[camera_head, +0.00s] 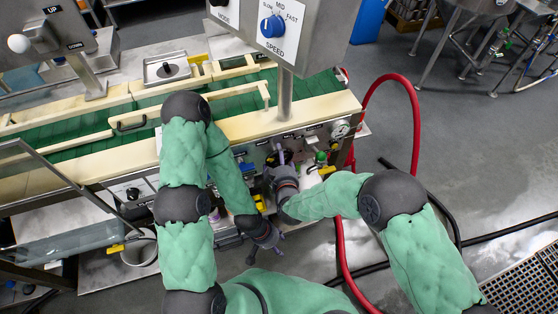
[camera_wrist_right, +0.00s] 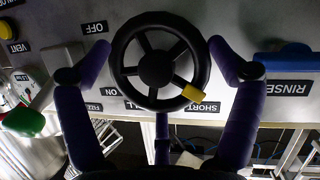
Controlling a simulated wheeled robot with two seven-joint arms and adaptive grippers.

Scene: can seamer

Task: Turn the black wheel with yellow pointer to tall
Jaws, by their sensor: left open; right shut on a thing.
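The black wheel (camera_wrist_right: 155,64) is at the middle of the right wrist view, on a pale panel. Its yellow pointer (camera_wrist_right: 193,93) points down and right in that view, by the label SHORT. Another label, partly hidden and ending in LL, is left of it under the wheel. My right gripper (camera_wrist_right: 158,52) is shut on the wheel, one purple finger on each side of the rim. In the head view my right gripper (camera_head: 279,160) is at the machine's front panel and largely covers the wheel. My left gripper (camera_head: 265,249) is open and empty, below and in front of the panel.
A blue handle labelled RINSE (camera_wrist_right: 284,65) is right of the wheel. A gauge (camera_head: 340,129) and red hose (camera_head: 417,120) are at the machine's right end.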

